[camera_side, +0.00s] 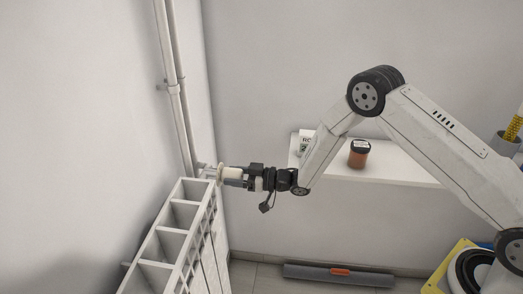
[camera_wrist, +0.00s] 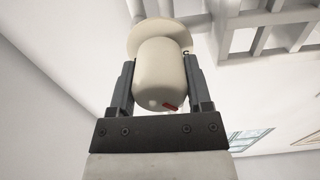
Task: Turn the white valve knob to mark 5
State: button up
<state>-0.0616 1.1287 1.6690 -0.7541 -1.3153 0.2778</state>
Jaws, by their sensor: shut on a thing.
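The white valve knob (camera_side: 231,173) sits at the top end of the white radiator, next to the wall pipes, in the side view. In the wrist view the knob (camera_wrist: 162,72) is a rounded cream cylinder with a wider disc behind it and a small red mark low on its right side. My gripper (camera_side: 238,177) reaches it from the right, and in the wrist view the two dark fingers of my gripper (camera_wrist: 161,85) lie along both sides of the knob, shut on it. No numbers can be read on the knob, so its setting cannot be told.
The white radiator (camera_side: 184,222) stands below and left of my gripper. White pipes (camera_side: 176,85) run up the wall. A white shelf (camera_side: 393,172) behind my arm holds a brown jar (camera_side: 358,154) and a small white box (camera_side: 305,141). A grey roll (camera_side: 338,275) lies on the floor.

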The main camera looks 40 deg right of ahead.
aim_at(242, 177)
jog(key=n, duration=0.7)
dwell(0.4)
jog(key=o, duration=1.3)
jog(key=shift+s, duration=0.1)
jog(key=shift+v, duration=3.9)
jog(key=shift+r, duration=0.1)
